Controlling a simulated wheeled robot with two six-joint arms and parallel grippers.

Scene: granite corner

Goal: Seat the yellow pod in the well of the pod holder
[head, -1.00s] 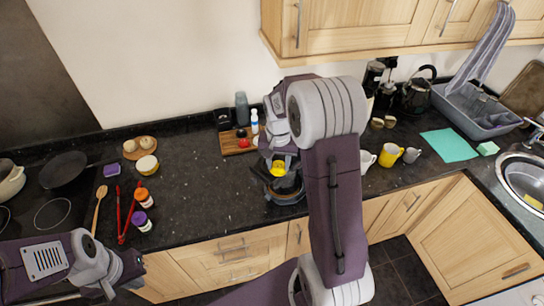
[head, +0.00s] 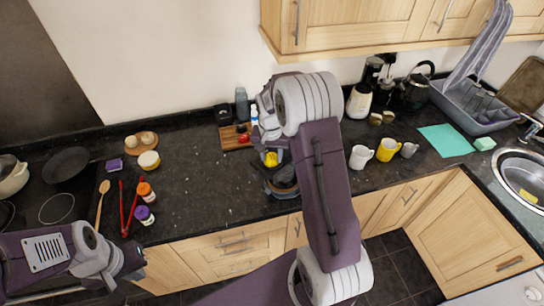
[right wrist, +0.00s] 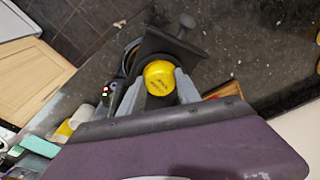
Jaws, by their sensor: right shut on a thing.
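The yellow pod (head: 271,159) is in my right gripper (head: 270,164). In the right wrist view the round yellow pod (right wrist: 160,77) lies between two grey fingers (right wrist: 159,92). A dark piece with a flat plate and a knobbed arm (right wrist: 168,42) shows just beyond the pod; it may be the pod holder. In the head view a dark rounded form (head: 284,181) shows below the pod, partly hidden by my right arm. I cannot tell whether pod and holder touch, and the well is not visible. My left gripper (head: 130,262) is at lower left, its fingers unclear.
A wooden board (head: 231,137) with small items lies behind my right gripper. Mugs (head: 388,149) and a kettle (head: 416,86) stand to the right. Orange- and purple-lidded jars (head: 145,203) and red tongs (head: 129,207) lie left. The granite between is clear.

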